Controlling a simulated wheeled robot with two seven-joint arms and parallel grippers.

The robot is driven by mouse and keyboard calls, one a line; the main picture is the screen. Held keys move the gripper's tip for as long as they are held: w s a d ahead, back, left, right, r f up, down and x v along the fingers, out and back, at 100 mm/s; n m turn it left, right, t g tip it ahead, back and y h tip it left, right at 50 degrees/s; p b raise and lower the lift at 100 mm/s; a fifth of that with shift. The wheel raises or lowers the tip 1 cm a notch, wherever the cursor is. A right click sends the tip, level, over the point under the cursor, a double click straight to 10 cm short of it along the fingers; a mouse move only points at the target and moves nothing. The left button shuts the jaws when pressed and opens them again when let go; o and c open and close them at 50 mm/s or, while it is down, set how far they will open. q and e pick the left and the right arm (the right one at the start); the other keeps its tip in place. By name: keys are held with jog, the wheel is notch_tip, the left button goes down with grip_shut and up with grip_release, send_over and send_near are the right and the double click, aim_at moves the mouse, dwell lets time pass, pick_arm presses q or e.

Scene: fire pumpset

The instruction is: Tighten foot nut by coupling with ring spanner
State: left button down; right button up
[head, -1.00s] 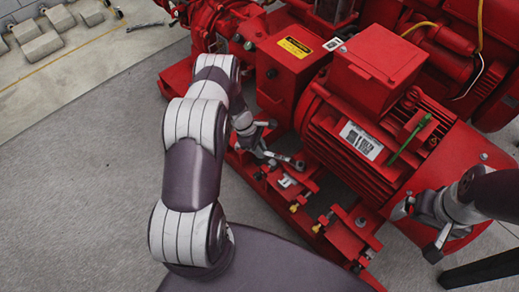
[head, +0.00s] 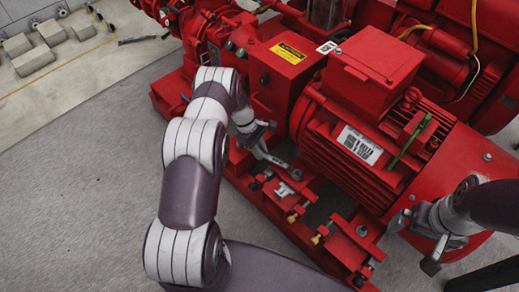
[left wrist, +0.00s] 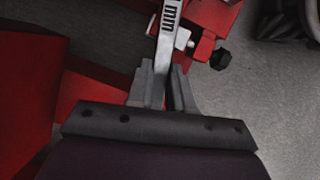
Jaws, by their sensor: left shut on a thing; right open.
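My left gripper (head: 257,138) is shut on the grey ring spanner (head: 272,160), above the red base rail beside the motor. In the left wrist view the spanner (left wrist: 170,28) runs up from between my fingers (left wrist: 163,88), and its far end is out of frame. In the head view its far end is near the motor foot by the coupling. I cannot tell whether it is around the foot nut, which I cannot make out clearly. My right gripper (head: 414,243) is open and empty beside the motor's lower right end.
The red motor (head: 350,150) and the red housing with a yellow label (head: 287,52) stand close behind my left gripper. Adjusting bolts (head: 318,237) project along the base. A green handle (head: 409,143) lies on the motor. Grey floor (head: 90,180) is free at left.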

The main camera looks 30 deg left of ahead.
pick_arm(q)
jog(key=shift+s, duration=0.25)
jog(key=shift+r+p, duration=0.1)
jog(key=shift+p, duration=0.2)
jog(key=shift+r+p, duration=2.05)
jog(key=shift+r, duration=0.45)
